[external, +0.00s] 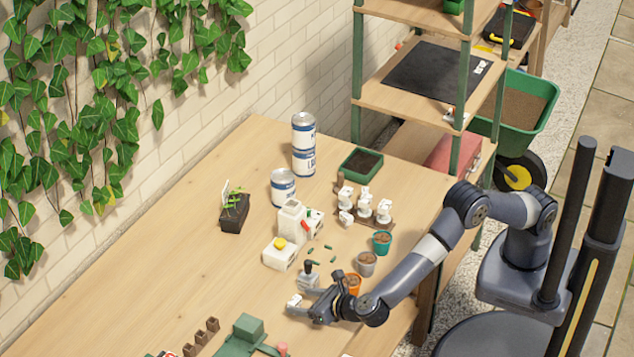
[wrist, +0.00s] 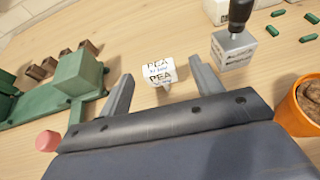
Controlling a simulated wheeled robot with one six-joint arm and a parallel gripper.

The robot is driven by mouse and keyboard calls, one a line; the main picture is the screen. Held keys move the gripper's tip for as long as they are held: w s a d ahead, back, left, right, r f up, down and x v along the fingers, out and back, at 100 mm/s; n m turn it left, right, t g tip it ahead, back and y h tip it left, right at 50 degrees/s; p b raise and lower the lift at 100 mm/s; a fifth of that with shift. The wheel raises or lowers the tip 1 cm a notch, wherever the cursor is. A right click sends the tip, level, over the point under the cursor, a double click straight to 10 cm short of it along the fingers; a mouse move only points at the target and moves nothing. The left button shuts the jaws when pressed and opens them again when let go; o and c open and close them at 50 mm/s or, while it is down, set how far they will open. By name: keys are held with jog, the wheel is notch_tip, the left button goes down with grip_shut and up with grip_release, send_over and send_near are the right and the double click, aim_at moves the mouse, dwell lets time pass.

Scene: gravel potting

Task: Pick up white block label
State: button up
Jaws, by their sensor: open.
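The white block label (wrist: 161,70), printed with "PEA" in dark letters, sits on the wooden table in the wrist view. It lies just beyond and between my fingertips, with a gap on both sides. In the external view the white block (external: 294,300) is small, at the tips of my gripper (external: 302,302). My gripper (wrist: 162,82) is open with nothing held, low over the table. The lower part of the label is partly hard to make out.
A black-handled stamp (wrist: 235,45) stands to the right, with green pieces (wrist: 280,13) beyond it. An orange pot (wrist: 300,105) is close at right. A green device (wrist: 75,80) and a pink knob (wrist: 47,141) are at left. Cans (external: 303,145) stand farther back.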

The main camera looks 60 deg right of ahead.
aim_at(298, 301)
jog(key=x, duration=0.3)
jog(key=shift+w+f+p, duration=0.1)
jog(key=shift+w+p, duration=0.15)
jog(key=shift+p, duration=0.05)
jog(key=shift+a, duration=0.1)
jog(key=c, duration=1.1)
